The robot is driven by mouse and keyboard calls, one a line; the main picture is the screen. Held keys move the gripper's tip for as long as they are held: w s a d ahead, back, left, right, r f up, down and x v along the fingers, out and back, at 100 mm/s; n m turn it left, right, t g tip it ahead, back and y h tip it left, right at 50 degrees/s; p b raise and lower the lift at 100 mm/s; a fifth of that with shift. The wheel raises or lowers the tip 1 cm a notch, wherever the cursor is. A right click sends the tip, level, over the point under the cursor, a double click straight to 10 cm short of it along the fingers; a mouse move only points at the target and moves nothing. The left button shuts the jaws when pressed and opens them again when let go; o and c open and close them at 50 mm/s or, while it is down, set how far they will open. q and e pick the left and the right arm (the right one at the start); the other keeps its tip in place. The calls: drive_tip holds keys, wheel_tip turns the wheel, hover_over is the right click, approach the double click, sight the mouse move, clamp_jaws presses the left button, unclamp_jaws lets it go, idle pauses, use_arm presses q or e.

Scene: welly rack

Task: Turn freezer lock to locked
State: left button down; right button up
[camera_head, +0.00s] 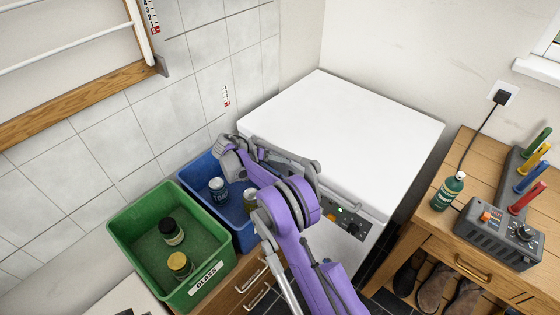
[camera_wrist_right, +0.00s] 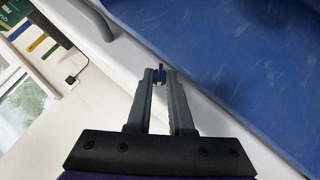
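The white chest freezer (camera_head: 340,130) stands against the wall with its lid closed. Its front panel shows a dark dial (camera_head: 354,229) and a small green light (camera_head: 341,210). My right gripper (camera_head: 300,165), on the purple arm, is at the left part of the freezer's front top edge. In the right wrist view, its two fingers (camera_wrist_right: 160,76) stand close together, with a small blue piece (camera_wrist_right: 161,70), perhaps the lock key, between the tips. Contact on both sides is unclear. The lock and its setting are hidden in the head view. My left gripper is not in view.
A green glass bin (camera_head: 125,222) and a blue bin (camera_head: 192,180) stand left of the freezer, with jars and cans inside. A wooden bench (camera_head: 420,222) on the right holds a green bottle (camera_head: 449,191) and a grey device (camera_head: 500,235). The freezer lid is clear.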

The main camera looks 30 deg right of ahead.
clamp_jaws()
drive_tip(key=shift+w+a+f+n+g+h+b, duration=0.1)
drive_tip(key=shift+w+f+n+g+h+b, duration=0.05)
drive_tip(key=shift+n+g+h+b, duration=0.4)
drive_tip(key=shift+w+f+n+g+h+b, duration=0.1)
drive_tip(key=shift+n+g+h+b, duration=0.35)
drive_tip(key=shift+g, duration=0.2)
drive_tip(key=shift+o, duration=1.9)
unclamp_jaws()
